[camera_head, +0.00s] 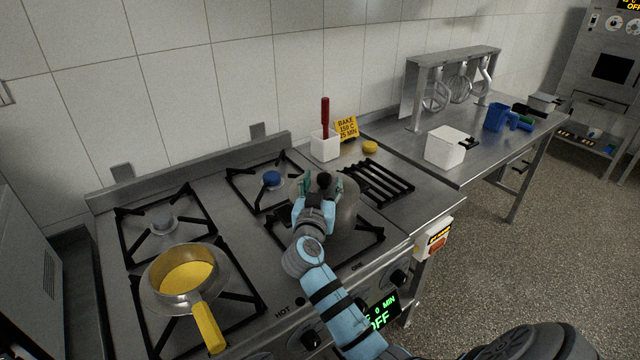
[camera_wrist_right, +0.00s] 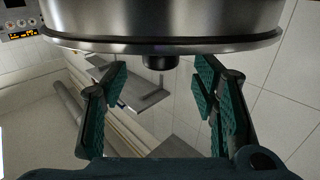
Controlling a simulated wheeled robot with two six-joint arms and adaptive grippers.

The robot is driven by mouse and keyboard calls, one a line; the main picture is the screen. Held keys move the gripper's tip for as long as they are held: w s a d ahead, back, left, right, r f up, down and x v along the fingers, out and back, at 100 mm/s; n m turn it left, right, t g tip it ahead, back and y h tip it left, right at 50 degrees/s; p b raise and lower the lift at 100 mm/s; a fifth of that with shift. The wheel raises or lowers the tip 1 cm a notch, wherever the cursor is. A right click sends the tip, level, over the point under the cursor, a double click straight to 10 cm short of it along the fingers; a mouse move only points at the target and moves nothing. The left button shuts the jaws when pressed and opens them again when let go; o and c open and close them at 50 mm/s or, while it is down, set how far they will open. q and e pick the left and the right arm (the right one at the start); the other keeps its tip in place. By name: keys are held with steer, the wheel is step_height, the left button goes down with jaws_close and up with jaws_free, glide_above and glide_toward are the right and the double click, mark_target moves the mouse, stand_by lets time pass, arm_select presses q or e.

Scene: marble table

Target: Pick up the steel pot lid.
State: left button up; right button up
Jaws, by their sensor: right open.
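The steel pot lid (camera_head: 348,198) sits at the front right burner in the head view, partly hidden by my right gripper. Its black knob (camera_head: 324,179) shows between the fingers. My right gripper (camera_head: 321,185) is open, with its teal fingers on either side of the knob. In the right wrist view the shiny steel (camera_wrist_right: 160,20) fills the top, and the dark knob (camera_wrist_right: 158,62) lies ahead between the open fingertips (camera_wrist_right: 163,80). I see no finger contact with the knob there. My left gripper is not in view.
A yellow-lined pan (camera_head: 187,270) sits on the front left burner. A white holder (camera_head: 325,146) with a red-handled tool and a yellow sign (camera_head: 346,128) stand behind the lid. A black grate (camera_head: 378,182) lies to its right.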

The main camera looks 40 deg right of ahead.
steer(key=shift+x, duration=1.2)
steer(key=shift+w+d+f, duration=0.1)
steer(key=shift+w+f, duration=0.15)
steer(key=shift+s+r, duration=0.25)
steer(key=shift+s, duration=0.15)
steer(key=c, duration=1)
steer(key=shift+w, duration=0.15)
jaws_close()
